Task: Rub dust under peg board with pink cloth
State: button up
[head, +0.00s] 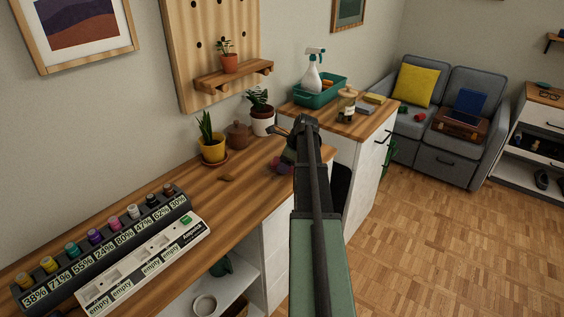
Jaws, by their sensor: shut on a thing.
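My gripper (284,160) is over the right part of the wooden desk (258,158), largely hidden behind my own arm. It is shut on a small dark pink bundle, the pink cloth (278,168), seen low beside my wrist. I cannot tell whether the cloth touches the desk top. The peg board (181,55) hangs on the wall behind the desk, with a small shelf bearing a potted plant. A small brown patch (226,178) lies on the desk in front of the yellow pot; I cannot tell for sure whether it is dust.
A yellow pot (212,150), a brown lidded pot (238,136) and a white pot (262,121) stand at the desk's back edge. A battery rack (100,240) and a white charger (150,262) fill the left front. A teal tray (320,97) stands on the cabinet.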

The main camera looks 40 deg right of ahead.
aim_at(271, 164)
jog(key=shift+s+d, duration=0.15)
jog(key=shift+s, duration=0.65)
jog(key=shift+s+d, duration=0.1)
jog(key=shift+s, duration=0.65)
jog(key=shift+s+a+f, duration=0.1)
jog(key=shift+s+a, duration=0.05)
jog(key=shift+a, duration=0.9)
jog(key=shift+w+a, duration=0.25)
jog(key=shift+w, duration=1.55)
jog(key=shift+w+a, duration=0.25)
jog(key=shift+w, duration=1.6)
jog(key=shift+w+a, duration=0.25)
jog(key=shift+w, duration=1.55)
jog(key=shift+s+a, duration=0.2)
jog(key=shift+a, duration=0.85)
jog(key=shift+s+d, duration=0.15)
jog(key=shift+s, duration=1)
jog(key=shift+s+d, duration=0.1)
jog(key=shift+s, duration=1)
jog(key=shift+s+d+r, duration=0.1)
jog(key=shift+s+d, duration=0.05)
jog(key=shift+s, duration=0.85)
jog(key=shift+s+d+r, duration=0.1)
jog(key=shift+s+d, duration=0.1)
jog(key=shift+s, duration=0.85)
jog(key=shift+s+d, duration=0.15)
jog(key=shift+s, duration=0.85)
